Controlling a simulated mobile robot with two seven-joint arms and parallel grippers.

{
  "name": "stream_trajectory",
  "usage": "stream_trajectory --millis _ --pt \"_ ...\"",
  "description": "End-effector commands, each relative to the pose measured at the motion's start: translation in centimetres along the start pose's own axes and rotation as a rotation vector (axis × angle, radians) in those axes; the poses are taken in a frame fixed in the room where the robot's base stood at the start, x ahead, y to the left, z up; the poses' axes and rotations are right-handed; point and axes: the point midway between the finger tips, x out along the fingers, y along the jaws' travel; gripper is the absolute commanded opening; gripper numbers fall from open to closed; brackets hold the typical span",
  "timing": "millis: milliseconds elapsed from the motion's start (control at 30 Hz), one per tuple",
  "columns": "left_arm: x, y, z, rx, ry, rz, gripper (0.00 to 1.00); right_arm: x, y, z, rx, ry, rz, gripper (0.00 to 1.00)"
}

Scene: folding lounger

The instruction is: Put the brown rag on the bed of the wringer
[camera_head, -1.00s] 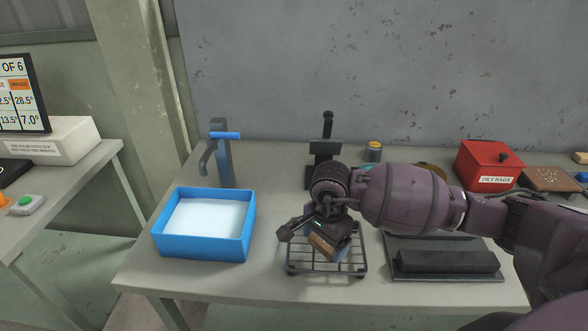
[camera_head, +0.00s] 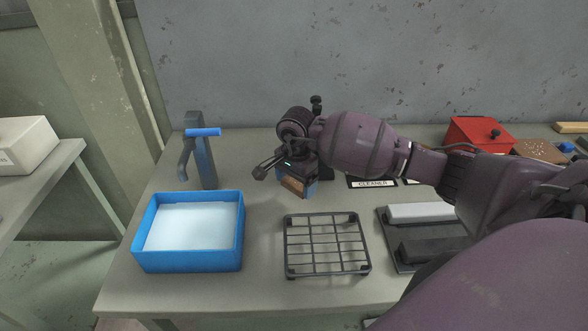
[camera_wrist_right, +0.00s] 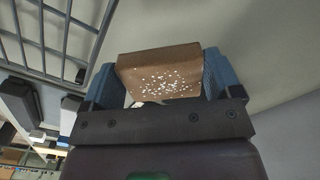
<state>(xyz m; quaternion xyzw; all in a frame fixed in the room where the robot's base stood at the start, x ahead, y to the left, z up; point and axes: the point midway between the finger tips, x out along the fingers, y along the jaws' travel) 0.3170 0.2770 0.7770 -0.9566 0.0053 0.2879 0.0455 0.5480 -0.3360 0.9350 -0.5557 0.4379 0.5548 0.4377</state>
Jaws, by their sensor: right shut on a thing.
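The brown rag (camera_head: 292,187), a folded block with white specks, is held in my right gripper (camera_head: 297,186) above the table, behind the wire rack. In the right wrist view the rag (camera_wrist_right: 160,72) sits between the two blue fingertips of the right gripper (camera_wrist_right: 165,80), which is shut on it. A black upright device with a knob (camera_head: 316,104) stands just behind the gripper and may be the wringer. Its lower part and any bed are mostly hidden by my gripper and arm. My left gripper is not in view.
An empty black wire rack (camera_head: 327,218) stands in front of the gripper. A blue tub (camera_head: 190,262) of pale liquid and a blue-handled stand (camera_head: 204,160) are at left. A tray with two bars (camera_head: 430,212) and a red bin (camera_head: 478,137) are at right.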

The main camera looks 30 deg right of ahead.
Motion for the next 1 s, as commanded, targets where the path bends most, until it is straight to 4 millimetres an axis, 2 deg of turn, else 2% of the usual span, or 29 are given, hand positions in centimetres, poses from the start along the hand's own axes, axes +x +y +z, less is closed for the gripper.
stream_trajectory --millis 100,400,667,1000 --pt "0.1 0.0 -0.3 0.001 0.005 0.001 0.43 0.0 -1.8 -1.6 0.003 -0.002 -0.001 0.57" --pt "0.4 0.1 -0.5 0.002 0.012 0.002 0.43 0.0 -5.2 -5.1 0.002 -0.001 -0.001 0.57" --pt "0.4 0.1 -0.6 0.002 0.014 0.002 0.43 0.3 -6.0 -6.0 0.000 -0.002 0.001 0.57" --pt "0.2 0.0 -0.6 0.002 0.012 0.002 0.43 3.6 -6.0 -5.9 -0.001 -0.002 0.001 0.57"
